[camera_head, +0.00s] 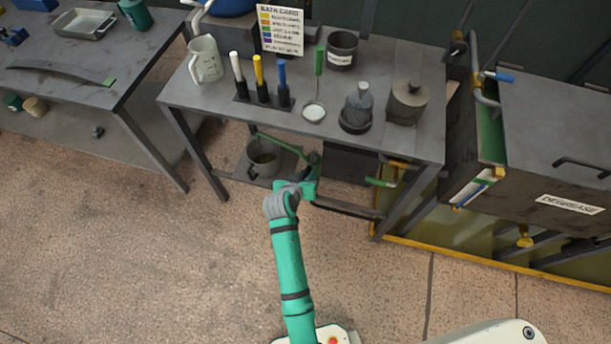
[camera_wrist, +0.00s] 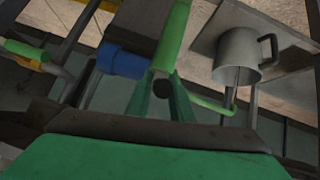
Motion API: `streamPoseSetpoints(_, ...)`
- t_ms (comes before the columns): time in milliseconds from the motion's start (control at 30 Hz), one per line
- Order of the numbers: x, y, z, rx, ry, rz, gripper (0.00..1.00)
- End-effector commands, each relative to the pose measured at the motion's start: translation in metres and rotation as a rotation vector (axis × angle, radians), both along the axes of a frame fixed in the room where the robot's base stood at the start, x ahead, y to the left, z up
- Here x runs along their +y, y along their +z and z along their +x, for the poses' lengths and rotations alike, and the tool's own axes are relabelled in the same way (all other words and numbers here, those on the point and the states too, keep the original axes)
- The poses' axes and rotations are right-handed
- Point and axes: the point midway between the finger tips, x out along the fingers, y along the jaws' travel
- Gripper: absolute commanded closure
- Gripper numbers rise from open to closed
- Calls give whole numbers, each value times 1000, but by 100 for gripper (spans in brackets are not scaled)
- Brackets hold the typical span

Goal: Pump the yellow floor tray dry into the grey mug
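The grey mug (camera_head: 264,160) stands upright on a low shelf under the middle table; it also shows in the wrist view (camera_wrist: 235,52). A thin green spout (camera_wrist: 212,105) runs to the mug, its end bent down into the mug's mouth. My gripper (camera_head: 309,184) is below the table front, right of the mug. In the wrist view its fingers (camera_wrist: 160,88) close around a green pump handle (camera_wrist: 176,32) with a dark round end. The yellow floor tray (camera_head: 485,258) lies under the degrease tank at right. Its liquid level and the mug's fill cannot be made out.
The table (camera_head: 222,98) above holds a pale jug (camera_head: 205,60), colored-handled tools, a ladle (camera_head: 314,110) and dark pots. A green-handled valve (camera_head: 380,182) sits under its right side. The degrease tank (camera_head: 545,140) stands at right. The floor in front is clear.

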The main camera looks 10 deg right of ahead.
Motion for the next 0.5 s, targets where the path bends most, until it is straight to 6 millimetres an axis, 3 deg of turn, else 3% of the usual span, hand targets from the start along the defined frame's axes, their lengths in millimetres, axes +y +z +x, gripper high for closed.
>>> streamPoseSetpoints(500,5,9,-7,-5,0,-1,64)
